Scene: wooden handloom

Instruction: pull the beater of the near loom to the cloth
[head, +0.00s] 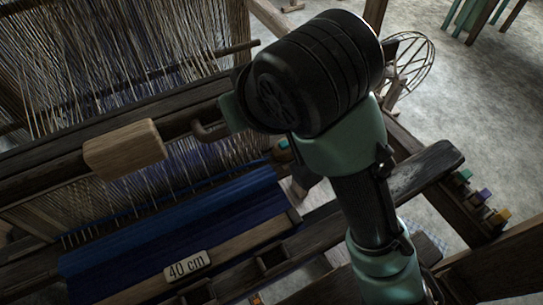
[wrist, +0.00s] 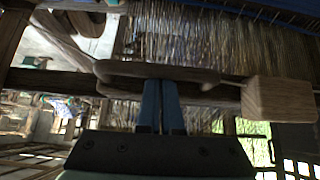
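The near loom's beater (head: 55,180) is a dark wooden beam across the warp, with a pale wooden block (head: 125,149) on it; the block also shows in the wrist view (wrist: 279,100). A curved wooden handle (head: 207,131) stands out from the beam and spans the wrist view (wrist: 130,69). The blue cloth (head: 190,215) lies in front of the beater, with bare warp between. My gripper (wrist: 161,84) has its two blue fingers close together, shut, with tips at the handle's lower edge. I cannot tell whether they touch it or pass behind it. My arm hides the gripper in the head view.
A front beam carries a "40 cm" label (head: 185,266). A dark bench-like timber (head: 425,172) lies right, by several coloured pegs (head: 482,197). A wire reel (head: 412,62) stands behind my arm. Grey floor (head: 480,110) is open at the right.

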